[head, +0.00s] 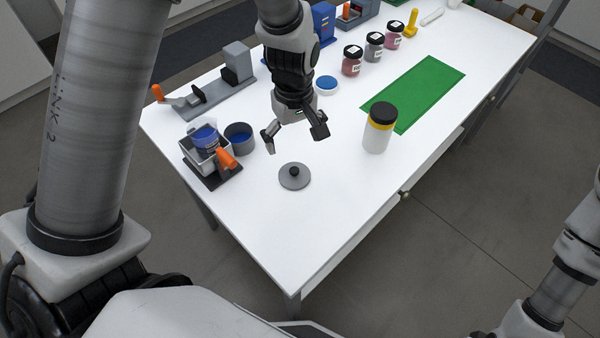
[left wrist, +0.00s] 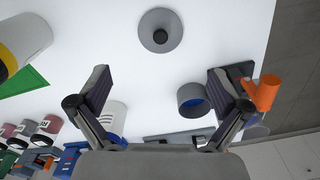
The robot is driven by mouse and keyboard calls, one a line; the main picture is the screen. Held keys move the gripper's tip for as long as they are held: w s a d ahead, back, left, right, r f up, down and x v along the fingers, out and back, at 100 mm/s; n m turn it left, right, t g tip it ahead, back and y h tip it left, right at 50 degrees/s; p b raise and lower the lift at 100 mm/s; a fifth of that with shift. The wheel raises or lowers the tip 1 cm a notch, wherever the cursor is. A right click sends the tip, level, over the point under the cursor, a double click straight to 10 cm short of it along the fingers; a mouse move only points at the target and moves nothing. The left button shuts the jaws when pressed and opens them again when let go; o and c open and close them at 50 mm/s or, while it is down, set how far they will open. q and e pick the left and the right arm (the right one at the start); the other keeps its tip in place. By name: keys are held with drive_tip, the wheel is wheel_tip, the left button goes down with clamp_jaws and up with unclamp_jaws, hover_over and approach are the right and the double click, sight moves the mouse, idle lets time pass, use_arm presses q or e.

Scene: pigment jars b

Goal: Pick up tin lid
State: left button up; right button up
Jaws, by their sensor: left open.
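The tin lid (head: 294,177) is a grey round disc with a dark knob, lying flat on the white table near its front left part. In the left wrist view the tin lid (left wrist: 160,31) lies beyond the fingertips, centred between them. My left gripper (head: 294,140) is open and empty above the table, a little behind the lid and apart from it. Its two spread fingers also show in the left wrist view (left wrist: 162,92). My right gripper is not in view; only part of that arm shows at the right edge.
A grey tin (head: 239,138) with blue inside stands left of the gripper, beside a holder with a blue container and orange handle (head: 227,159). A white bottle with a black cap (head: 377,135) stands right. A green mat (head: 432,85) and several jars lie farther back. The front table is clear.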

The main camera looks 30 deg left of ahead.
use_arm(q)
drive_tip(key=b, duration=0.3)
hover_over(294, 172)
drive_tip(key=f, duration=0.4)
drive_tip(key=shift+w+f, duration=0.2)
drive_tip(key=shift+w, duration=0.15)
wheel_tip(294, 172, down, 8)
drive_tip(key=shift+r, duration=0.2)
drive_tip(key=shift+s+r, duration=0.1)
drive_tip(key=shift+s, duration=0.05)
drive_tip(key=c, duration=1.2)
drive_tip(key=shift+s, duration=0.15)
drive_tip(key=shift+c, duration=1.4)
